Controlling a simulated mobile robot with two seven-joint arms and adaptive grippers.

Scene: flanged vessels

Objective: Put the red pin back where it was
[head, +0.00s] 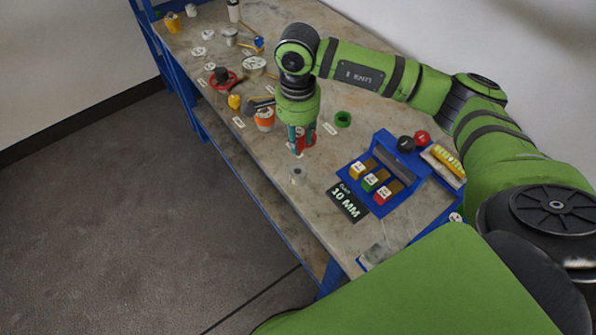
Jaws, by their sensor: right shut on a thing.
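My right gripper (299,145) points straight down over the middle of the bench, its teal fingers shut. A red piece (309,138) shows at the fingers, with a small pale part below the tips; the fingers hide much of it, and I cannot make out its full shape. Below the gripper, a small pale cylinder (298,176) stands on the bench, apart from the fingertips. My left gripper is out of view.
A red knob (421,137) and a black knob (405,143) sit at the rack's back. A black "10 MM" card (347,201) lies before it. Several vessels and lids crowd the far bench.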

